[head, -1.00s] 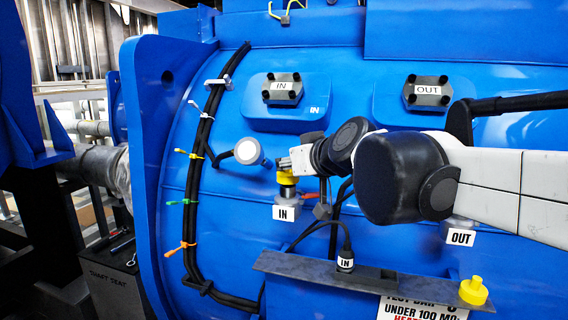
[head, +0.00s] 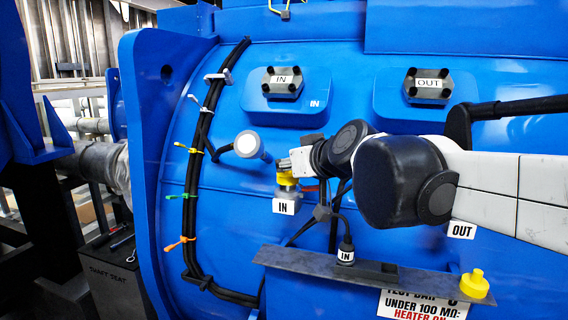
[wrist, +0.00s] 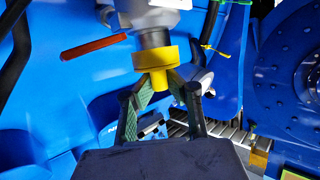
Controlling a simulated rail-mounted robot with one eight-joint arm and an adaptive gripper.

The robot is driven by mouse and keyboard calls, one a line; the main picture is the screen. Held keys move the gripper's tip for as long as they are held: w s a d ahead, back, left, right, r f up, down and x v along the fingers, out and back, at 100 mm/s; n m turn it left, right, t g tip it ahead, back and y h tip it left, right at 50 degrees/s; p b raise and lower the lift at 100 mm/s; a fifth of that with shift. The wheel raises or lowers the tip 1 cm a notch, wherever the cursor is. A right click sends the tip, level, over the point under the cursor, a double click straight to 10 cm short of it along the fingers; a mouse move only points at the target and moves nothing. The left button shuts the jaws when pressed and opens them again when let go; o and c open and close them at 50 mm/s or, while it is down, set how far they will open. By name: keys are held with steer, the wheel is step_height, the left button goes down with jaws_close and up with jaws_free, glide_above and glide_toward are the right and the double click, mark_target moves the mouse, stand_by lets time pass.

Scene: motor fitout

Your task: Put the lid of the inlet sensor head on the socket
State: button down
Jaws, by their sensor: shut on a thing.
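The yellow lid (head: 287,178) is at the socket (head: 287,190) above the lower left IN label. In the wrist view the lid's wide rim (wrist: 155,62) meets the end of the grey metal socket (wrist: 153,38), in line with it. I cannot tell whether it is fully seated. My gripper (wrist: 162,84) is shut on the lid's narrow knob, with one finger on each side. In the head view my gripper (head: 288,165) comes in from the right, and its fingers are small and partly hidden by the wrist.
A grey shelf (head: 310,262) below holds a black IN-labelled plug (head: 346,252) with a cable and another yellow cap (head: 474,285).

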steer(key=shift+f, duration=0.4)
steer(key=c, duration=1.8)
jaws_free()
steer(key=shift+s+r, duration=0.1)
steer(key=v, duration=1.2)
steer(key=s+d+f+m+g+h+b, duration=0.1)
steer(key=s+d+f, duration=0.3)
steer(key=f, duration=0.6)
steer(key=s+d+f+m+g+h+b, duration=0.2)
steer(key=s+f, duration=0.4)
steer(key=f, duration=0.5)
steer(key=s+d+f+m+g+h+b, duration=0.2)
steer(key=s+d+f, duration=0.3)
steer(key=f, duration=0.5)
steer(key=shift+s+d+f+g+h, duration=0.15)
steer(key=shift+d+h, duration=0.15)
steer(key=shift+d, duration=0.25)
steer(key=shift+s+d+f+g+h, duration=0.15)
steer(key=shift+d+h, duration=0.15)
steer(key=shift+d, duration=0.2)
